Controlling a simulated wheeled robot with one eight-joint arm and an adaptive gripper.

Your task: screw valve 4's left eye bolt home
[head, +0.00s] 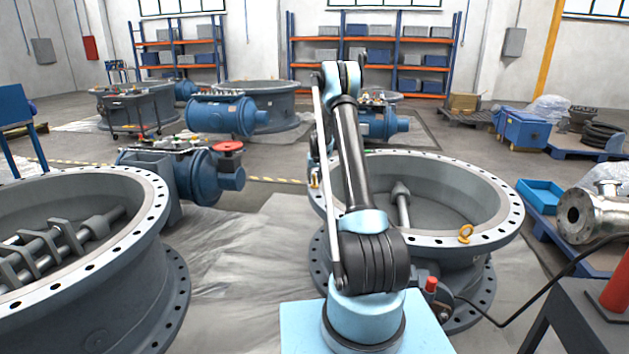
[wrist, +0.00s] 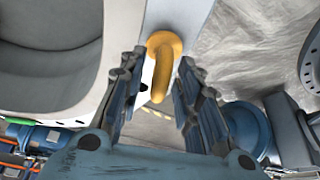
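The big grey valve (head: 505,232) stands in front of me with its holed flange facing up. Its left eye bolt (head: 314,180) is a small yellow-orange spot at the left rim in the head view, beside my arm. In the wrist view this eye bolt (wrist: 162,45) is on the pale flange, its ring seen nearly edge-on. My gripper (wrist: 161,75) is open, with one finger on each side of the ring and narrow gaps visible. In the head view my gripper is mostly hidden behind my arm. The bolt's thread and seating are hidden.
A second orange eye bolt (head: 465,233) stands on the valve's right rim. Another large valve (head: 150,262) is at left, with a blue actuator (head: 200,172) behind it. A steel pipe fitting (head: 592,213) and a blue tray (head: 541,196) are at right. Sheeted floor lies between the valves.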

